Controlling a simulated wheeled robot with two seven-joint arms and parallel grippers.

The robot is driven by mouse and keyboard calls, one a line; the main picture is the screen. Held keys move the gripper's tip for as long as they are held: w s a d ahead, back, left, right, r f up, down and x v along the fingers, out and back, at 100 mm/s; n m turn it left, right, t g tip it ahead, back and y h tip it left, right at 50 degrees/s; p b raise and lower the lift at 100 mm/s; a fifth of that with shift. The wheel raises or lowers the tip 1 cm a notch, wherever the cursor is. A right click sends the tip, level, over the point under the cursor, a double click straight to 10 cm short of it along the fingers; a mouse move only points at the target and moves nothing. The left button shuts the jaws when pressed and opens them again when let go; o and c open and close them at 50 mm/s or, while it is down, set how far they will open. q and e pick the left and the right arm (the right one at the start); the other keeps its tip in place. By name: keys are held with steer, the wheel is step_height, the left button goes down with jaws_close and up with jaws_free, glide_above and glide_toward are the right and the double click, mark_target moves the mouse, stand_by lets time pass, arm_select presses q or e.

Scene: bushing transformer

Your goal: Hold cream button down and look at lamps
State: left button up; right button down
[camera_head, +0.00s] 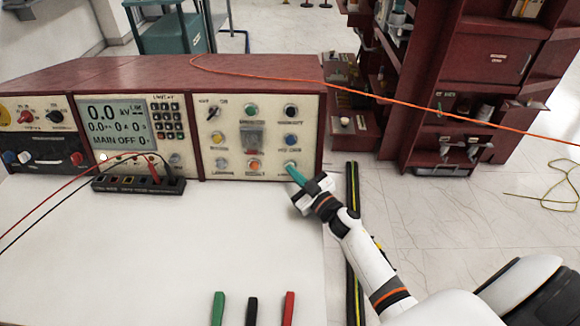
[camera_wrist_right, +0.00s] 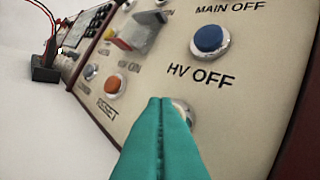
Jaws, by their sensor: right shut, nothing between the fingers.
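The cream button is probably the pale round one in a metal ring (camera_wrist_right: 184,108) at the panel's lower right; the teal fingertips hide most of its face. My right gripper (camera_head: 298,176) has its teal fingers shut and empty, with the tips at this button; it also fills the bottom middle of the right wrist view (camera_wrist_right: 161,105). I cannot tell how far the button is pressed. A yellow lamp or button (camera_head: 217,137) and a grey one (camera_head: 222,163) are on the same panel. A small white light (camera_head: 103,157) glows below the display. My left gripper is out of view.
A blue button (camera_wrist_right: 208,39) and an orange one (camera_wrist_right: 112,84) are near the fingertips. The display (camera_head: 118,123) reads 0.0 kV and MAIN OFF. A black terminal block (camera_head: 138,185) with leads is on the white tabletop (camera_head: 130,265). A red shelf unit (camera_head: 420,90) stands at right.

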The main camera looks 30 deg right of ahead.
steer(key=shift+s+a+r+p, duration=0.15)
steer(key=shift+s+a+p, duration=0.2)
steer(key=shift+s, duration=0.25)
steer(key=shift+s+a+r+p, duration=0.2)
steer(key=shift+s+a+p, duration=0.15)
steer(key=shift+s, duration=0.2)
steer(key=shift+s+a+r+p, duration=0.15)
steer(key=shift+s+a+p, duration=0.15)
steer(key=shift+s+p, duration=0.25)
steer(key=shift+s+a+r+p, duration=0.2)
steer(key=shift+s+a+p, duration=0.15)
steer(key=shift+s, duration=0.25)
steer(key=shift+s+a, duration=0.2)
steer(key=shift+s, duration=0.25)
